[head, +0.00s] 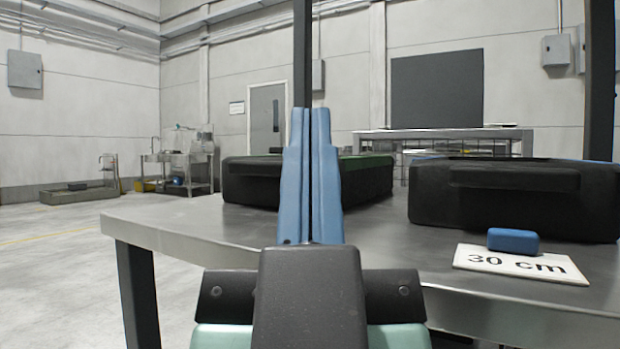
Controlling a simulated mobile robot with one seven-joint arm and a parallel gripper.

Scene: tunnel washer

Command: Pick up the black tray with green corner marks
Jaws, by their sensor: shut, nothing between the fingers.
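A black tray with green marking (365,183) along its upper right edge stands on the metal table, left of centre. My gripper (310,112) points forward and up in front of this tray and hides part of its front. Its two blue fingers are shut against each other with nothing between them. I cannot tell how far the fingers are from the tray.
The metal table (180,215) has bare room at its left end. A white "30 cm" card (470,262) with a blue block (513,240) on it lies near the front edge. Dark posts rise behind the trays. Another bench (440,134) stands farther back. The floor at left is open.

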